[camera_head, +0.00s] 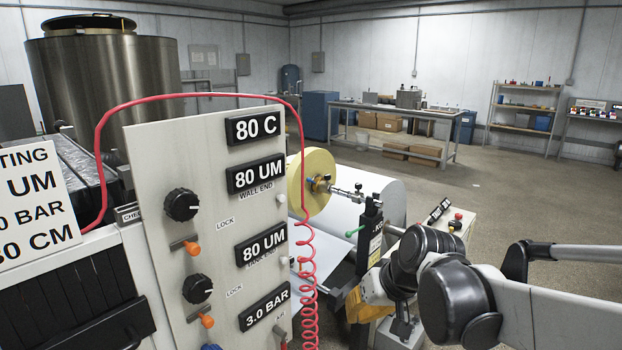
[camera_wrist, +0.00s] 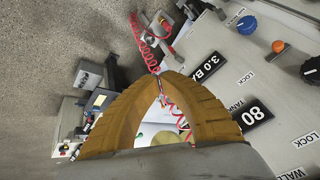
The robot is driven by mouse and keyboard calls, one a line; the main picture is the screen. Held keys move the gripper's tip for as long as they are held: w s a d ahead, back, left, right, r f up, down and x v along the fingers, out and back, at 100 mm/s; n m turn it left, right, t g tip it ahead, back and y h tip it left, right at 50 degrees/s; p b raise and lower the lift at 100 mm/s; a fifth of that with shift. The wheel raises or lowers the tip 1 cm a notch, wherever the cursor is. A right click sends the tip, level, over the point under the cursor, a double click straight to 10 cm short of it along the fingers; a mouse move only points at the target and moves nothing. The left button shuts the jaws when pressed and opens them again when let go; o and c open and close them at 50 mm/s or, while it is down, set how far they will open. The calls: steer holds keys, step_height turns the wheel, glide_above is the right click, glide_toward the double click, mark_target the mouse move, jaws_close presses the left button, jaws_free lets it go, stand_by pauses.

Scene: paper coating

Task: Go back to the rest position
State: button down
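My arm reaches in from the right edge in the head view. My gripper (camera_head: 366,303) shows there as yellow-orange fingers, partly hidden by the arm's dark wrist joints, low in front of the paper roll machine and right of the control panel (camera_head: 215,225). In the wrist view the two ribbed fingers of my gripper (camera_wrist: 160,78) curve together and meet at the tips. No held object shows between them. The control panel (camera_wrist: 225,65) lies beyond them, turned on its side, with its dials and displays.
A coiled red hose (camera_head: 308,265) hangs beside the panel's right edge. A white paper roll (camera_head: 375,195) with a yellow end disc (camera_head: 312,172) stands behind. A workbench (camera_head: 440,125) and a shelf (camera_head: 525,105) are far back. Open floor (camera_head: 490,190) lies at the right.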

steer(key=s+d+t+h, duration=0.1)
steer(key=s+d, duration=0.3)
steer(key=s, duration=0.4)
steer(key=s+d+m+t+h, duration=0.1)
steer(key=s+d+h, duration=0.1)
steer(key=s+d, duration=0.3)
steer(key=shift+s+d+r+m+h, duration=0.3)
steer(key=shift+s+r+h, duration=0.1)
steer(key=shift+s, duration=1.05)
steer(key=shift+t, duration=0.3)
